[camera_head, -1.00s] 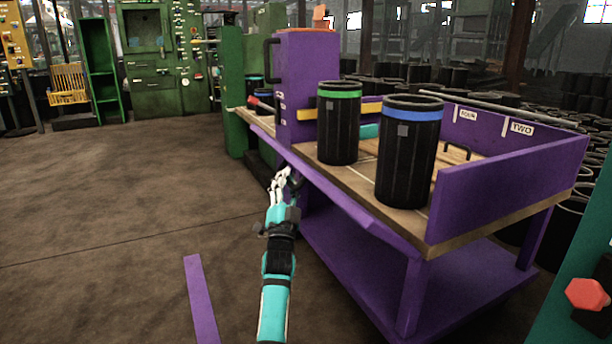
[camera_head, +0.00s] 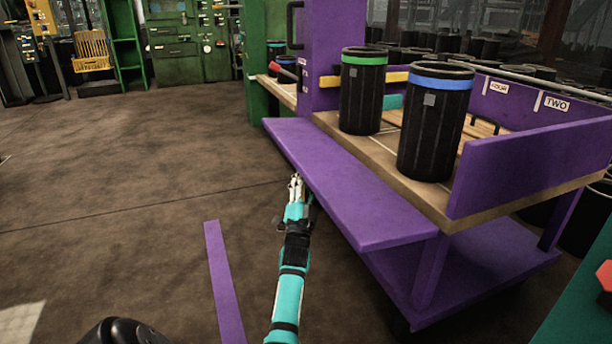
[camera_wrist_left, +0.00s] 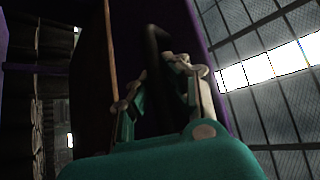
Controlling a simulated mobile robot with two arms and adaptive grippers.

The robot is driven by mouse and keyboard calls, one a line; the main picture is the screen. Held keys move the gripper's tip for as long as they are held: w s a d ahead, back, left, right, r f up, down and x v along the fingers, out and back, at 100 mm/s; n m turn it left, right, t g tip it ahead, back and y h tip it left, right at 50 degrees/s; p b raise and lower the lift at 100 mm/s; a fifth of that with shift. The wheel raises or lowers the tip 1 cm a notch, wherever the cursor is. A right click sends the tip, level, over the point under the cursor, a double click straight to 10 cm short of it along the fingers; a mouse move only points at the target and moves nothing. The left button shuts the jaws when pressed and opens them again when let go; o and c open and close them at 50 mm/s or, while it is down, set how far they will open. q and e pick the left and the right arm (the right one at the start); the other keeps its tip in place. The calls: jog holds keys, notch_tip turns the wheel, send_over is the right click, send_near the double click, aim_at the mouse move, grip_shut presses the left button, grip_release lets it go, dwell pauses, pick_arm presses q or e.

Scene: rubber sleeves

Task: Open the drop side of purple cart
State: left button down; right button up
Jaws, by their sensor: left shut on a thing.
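The purple cart (camera_head: 545,158) stands at the right in the head view. Its drop side (camera_head: 350,195) sticks out from the near long edge as a roughly level flap, just below the wooden deck (camera_head: 330,122). My left gripper (camera_head: 296,186) is at the flap's outer edge, with its tips close to the underside. In the left wrist view the fingers (camera_wrist_left: 158,88) close around a dark handle (camera_wrist_left: 155,50) in front of a dark purple surface. The flap hides the handle in the head view. My right gripper is not in view.
Black bins with green (camera_head: 364,60) and blue (camera_head: 442,80) rims stand on the deck. A purple strip (camera_head: 223,280) lies on the floor left of my arm. Open floor (camera_head: 130,170) spreads to the left, with green machines (camera_head: 185,45) behind.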

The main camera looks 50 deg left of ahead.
aim_at(305, 158)
pick_arm(q)
jog(key=shift+s, duration=0.1)
jog(key=c, duration=1.3)
grip_release()
jog(key=shift+s+a, duration=0.1)
jog(key=shift+r, duration=0.1)
jog(key=shift+r, duration=0.1)
notch_tip(305, 158, up, 10)
jog(key=shift+f, duration=0.15)
